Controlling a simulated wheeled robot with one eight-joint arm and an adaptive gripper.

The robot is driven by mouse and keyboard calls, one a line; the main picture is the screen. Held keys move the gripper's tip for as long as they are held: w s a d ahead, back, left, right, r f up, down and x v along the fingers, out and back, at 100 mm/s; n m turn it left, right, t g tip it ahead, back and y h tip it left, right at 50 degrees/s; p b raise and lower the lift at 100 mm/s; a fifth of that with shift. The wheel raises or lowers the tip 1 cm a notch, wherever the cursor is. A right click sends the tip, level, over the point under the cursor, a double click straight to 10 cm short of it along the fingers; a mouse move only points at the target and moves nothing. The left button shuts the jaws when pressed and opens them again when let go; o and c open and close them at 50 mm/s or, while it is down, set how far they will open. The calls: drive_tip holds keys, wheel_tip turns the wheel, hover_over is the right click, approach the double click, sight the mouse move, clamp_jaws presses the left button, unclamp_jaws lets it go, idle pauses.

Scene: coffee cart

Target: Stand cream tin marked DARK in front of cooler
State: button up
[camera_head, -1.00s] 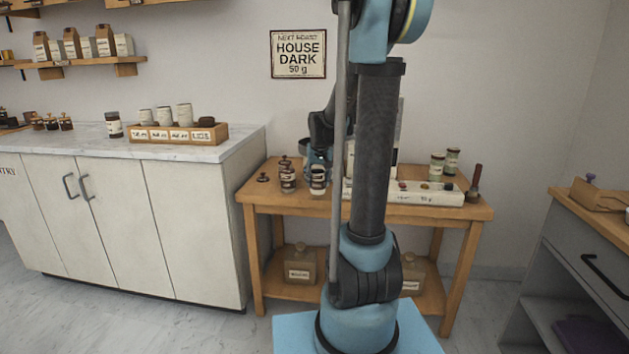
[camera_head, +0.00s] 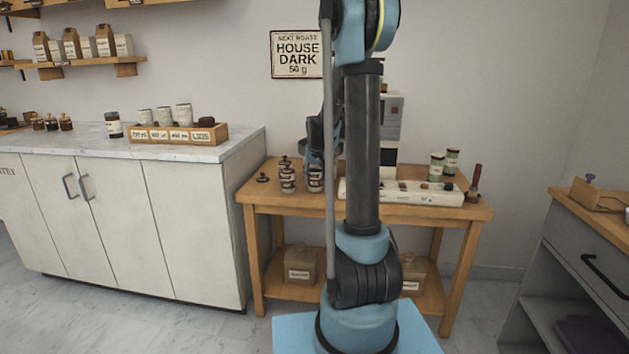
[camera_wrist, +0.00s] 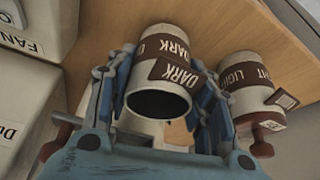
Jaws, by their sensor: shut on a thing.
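The cream tin marked DARK (camera_wrist: 158,85) is a pale cylinder with brown bands and a dark round end towards the wrist camera. My gripper (camera_wrist: 158,105) is shut on it, with a blue finger on each side. In the head view, my gripper (camera_head: 315,158) is partly hidden by my arm, and the held tin (camera_head: 315,182) shows below it at the wooden table. I cannot tell whether its base touches the table. A white casing marked FAN (camera_wrist: 22,45) is left of the tin in the wrist view; I cannot tell whether it is the cooler.
A tin marked LIGHT (camera_wrist: 245,85) stands close beside the held tin. Another tin (camera_head: 288,182) shows left of it on the wooden table (camera_head: 400,209). A long white unit (camera_head: 430,194), a grey-white machine (camera_head: 391,115) and two jars (camera_head: 437,167) are to the right.

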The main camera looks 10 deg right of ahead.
drive_tip(key=shift+f, duration=0.25)
drive_tip(key=o, duration=1.3)
